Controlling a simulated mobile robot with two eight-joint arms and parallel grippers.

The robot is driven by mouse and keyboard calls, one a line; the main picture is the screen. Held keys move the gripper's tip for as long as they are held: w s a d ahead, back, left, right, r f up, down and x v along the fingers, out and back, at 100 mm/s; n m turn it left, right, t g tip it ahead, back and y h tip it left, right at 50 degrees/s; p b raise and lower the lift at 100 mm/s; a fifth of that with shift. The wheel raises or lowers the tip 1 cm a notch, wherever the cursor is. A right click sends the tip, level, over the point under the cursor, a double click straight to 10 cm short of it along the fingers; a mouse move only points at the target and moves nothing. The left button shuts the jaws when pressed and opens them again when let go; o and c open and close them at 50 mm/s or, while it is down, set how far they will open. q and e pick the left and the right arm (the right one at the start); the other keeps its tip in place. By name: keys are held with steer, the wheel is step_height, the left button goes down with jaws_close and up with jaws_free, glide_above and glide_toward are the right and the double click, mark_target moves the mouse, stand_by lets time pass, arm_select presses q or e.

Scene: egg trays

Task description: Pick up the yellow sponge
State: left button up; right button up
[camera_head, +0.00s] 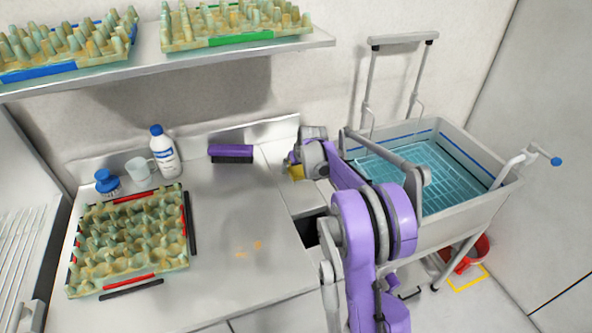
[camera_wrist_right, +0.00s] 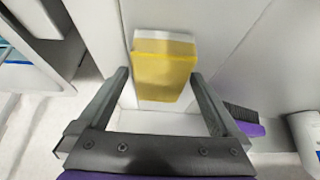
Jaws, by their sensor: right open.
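The yellow sponge (camera_wrist_right: 163,76) has a white layer along one edge. In the right wrist view it stands out between the two fingers of my right gripper (camera_wrist_right: 162,90), which is open. A gap shows between the sponge and each finger, though I cannot tell its depth relative to the fingertips. In the head view only a small part of the sponge (camera_head: 295,172) shows at the right end of the counter, mostly hidden behind my right gripper and wrist. My left gripper is in neither view.
A purple brush (camera_head: 231,153) lies left of the sponge. A white bottle (camera_head: 163,152), a mug (camera_head: 140,168) and an egg tray (camera_head: 187,262) stand farther left on the counter. A shelf (camera_head: 150,65) with egg trays hangs above.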

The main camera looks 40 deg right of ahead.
mark_target(297, 167)
steer(key=shift+f, duration=0.1)
steer(key=shift+c, duration=0.3)
steer(key=c, duration=1.3)
step_height(297, 167, up, 11)
steer(key=shift+f+p, duration=0.2)
steer(key=shift+p, duration=0.1)
steer(key=shift+c, duration=0.2)
